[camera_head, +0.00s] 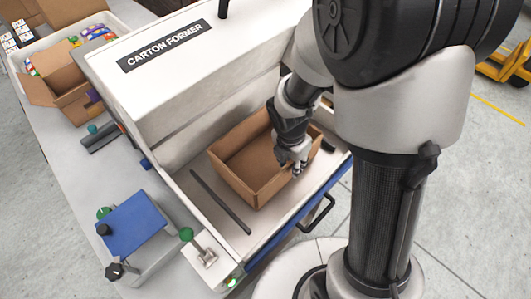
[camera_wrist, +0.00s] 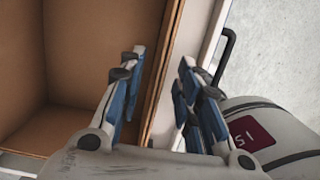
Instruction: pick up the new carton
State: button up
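The new carton (camera_head: 240,180) is an open-topped brown cardboard box. It sits upright in the bay of the machine labelled "CARTON FORMER" (camera_head: 165,45). My gripper (camera_head: 297,167) is at the carton's right-hand wall. In the wrist view my gripper (camera_wrist: 160,85) has one blue-padded finger inside the carton and the other outside it. The carton's wall (camera_wrist: 158,75) runs between the fingers, with a gap visible on each side. The fingers are apart and do not appear to press on the cardboard. The lower part of the wall is hidden by my gripper.
A dark bar (camera_head: 220,200) lies on the bay floor left of the carton. A black handle (camera_head: 317,213) is on the machine's front. Another open carton (camera_head: 72,90) stands at the far left near colourful packets. A blue plate (camera_head: 132,222) is at the lower left.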

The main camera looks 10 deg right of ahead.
jog(key=f+b, duration=0.1)
jog(key=f, duration=0.2)
jog(key=f+b, duration=0.2)
jog(key=f, duration=0.1)
jog(key=shift+w+d, duration=0.2)
jog(key=shift+r, duration=0.15)
jog(key=shift+c, duration=0.5)
grip_shut()
